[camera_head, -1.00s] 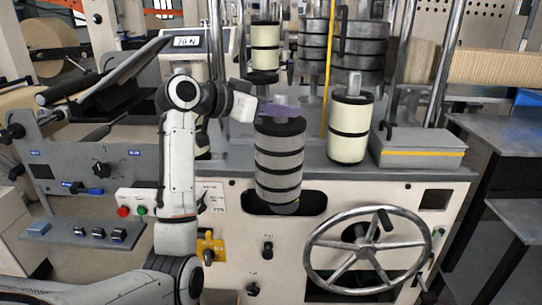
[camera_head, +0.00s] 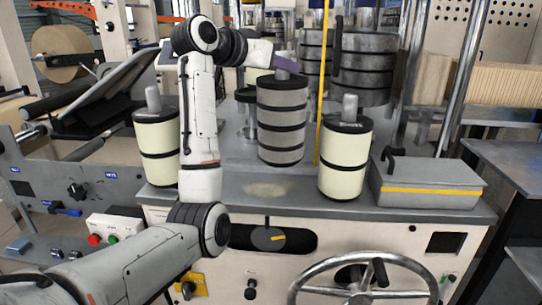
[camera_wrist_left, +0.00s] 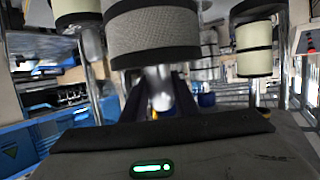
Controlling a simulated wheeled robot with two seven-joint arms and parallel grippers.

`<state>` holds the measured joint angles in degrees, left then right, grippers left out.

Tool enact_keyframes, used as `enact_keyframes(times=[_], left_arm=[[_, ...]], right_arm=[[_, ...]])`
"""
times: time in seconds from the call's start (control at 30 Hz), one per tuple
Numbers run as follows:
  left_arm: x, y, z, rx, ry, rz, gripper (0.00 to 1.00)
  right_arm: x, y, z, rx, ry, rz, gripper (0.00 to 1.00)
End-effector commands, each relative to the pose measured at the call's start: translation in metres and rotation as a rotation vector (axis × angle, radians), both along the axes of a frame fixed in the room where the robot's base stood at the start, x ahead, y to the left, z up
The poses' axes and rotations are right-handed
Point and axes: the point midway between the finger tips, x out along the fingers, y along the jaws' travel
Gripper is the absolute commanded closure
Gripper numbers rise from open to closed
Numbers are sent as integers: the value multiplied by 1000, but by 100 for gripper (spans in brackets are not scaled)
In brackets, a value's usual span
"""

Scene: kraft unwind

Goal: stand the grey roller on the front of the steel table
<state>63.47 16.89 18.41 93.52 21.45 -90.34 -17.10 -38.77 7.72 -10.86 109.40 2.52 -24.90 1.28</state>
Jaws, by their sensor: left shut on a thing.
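The grey roller (camera_head: 282,122) has black bands and hangs upright from my left gripper (camera_head: 286,66), which is shut on its top stub. In the left wrist view the roller's grey body (camera_wrist_left: 152,38) fills the upper middle, and its metal stub shows between the fingers (camera_wrist_left: 160,92). The steel table (camera_head: 235,192) has a grey top and a pale front panel. The roller shows over the tabletop, behind the bare worn patch at its front. I cannot tell whether its base touches the top. My right gripper is out of view.
A cream roller (camera_head: 345,160) stands right of the grey one, and another (camera_head: 157,145) stands at left beside my arm. A grey box with a yellow stripe (camera_head: 425,182) sits at right. Dark grey stacked rollers (camera_head: 362,68) and steel posts stand behind. A handwheel (camera_head: 365,290) is below.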

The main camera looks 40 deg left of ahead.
Motion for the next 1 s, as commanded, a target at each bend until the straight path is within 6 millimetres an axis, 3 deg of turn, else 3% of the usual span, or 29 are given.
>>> enact_keyframes(times=[0.23,0.5,0.7,1.0], left_arm=[[-1,0,-39,-1,-6,0,100],[-1,0,-57,0,-8,0,100],[-1,-1,-82,-2,-7,-1,100],[-1,0,-88,1,-10,-1,100]], right_arm=[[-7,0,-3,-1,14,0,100],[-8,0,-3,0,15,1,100],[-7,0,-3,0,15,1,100],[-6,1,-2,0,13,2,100]])
